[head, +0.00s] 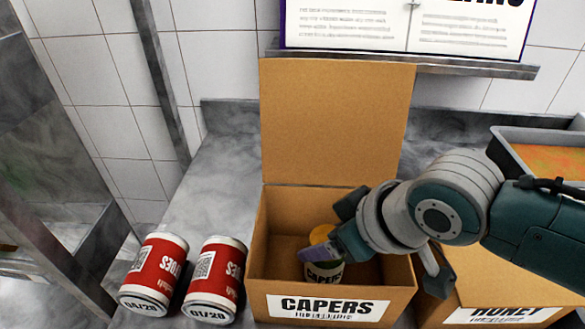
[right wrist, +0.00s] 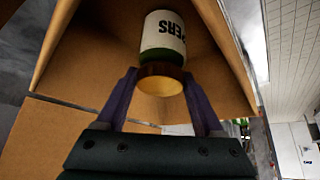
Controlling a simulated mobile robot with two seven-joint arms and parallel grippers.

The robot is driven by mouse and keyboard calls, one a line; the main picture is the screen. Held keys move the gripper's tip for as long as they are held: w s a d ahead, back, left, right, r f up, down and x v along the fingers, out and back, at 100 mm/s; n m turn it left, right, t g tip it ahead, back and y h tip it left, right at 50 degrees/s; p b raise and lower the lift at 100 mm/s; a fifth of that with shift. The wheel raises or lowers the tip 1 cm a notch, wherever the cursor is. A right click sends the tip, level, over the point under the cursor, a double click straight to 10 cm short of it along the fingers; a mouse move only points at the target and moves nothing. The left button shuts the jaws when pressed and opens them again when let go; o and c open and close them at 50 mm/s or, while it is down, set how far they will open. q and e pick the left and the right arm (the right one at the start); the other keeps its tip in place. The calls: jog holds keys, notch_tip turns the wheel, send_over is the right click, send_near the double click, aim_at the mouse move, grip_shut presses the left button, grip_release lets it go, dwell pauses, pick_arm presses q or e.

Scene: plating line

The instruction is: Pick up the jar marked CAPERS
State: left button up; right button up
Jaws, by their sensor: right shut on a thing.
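The jar marked CAPERS (head: 323,273) stands inside an open cardboard box (head: 280,277) whose front label also reads CAPERS. It has a white label, a dark green body and a yellow lid (head: 321,234). My right gripper (head: 318,252) reaches into the box from the right. In the right wrist view the jar (right wrist: 163,32) lies between the purple fingers (right wrist: 160,85), which are shut on it at the lid end. Part of the jar is hidden by the gripper in the head view. My left gripper is not in view.
A box marked HONEY (head: 500,290) is at the right, below my right arm. A metal tray (head: 500,140) with orange contents is behind it. The box's raised flap (head: 335,120) stands at the back.

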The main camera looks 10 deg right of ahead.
grip_shut()
dwell(0.4)
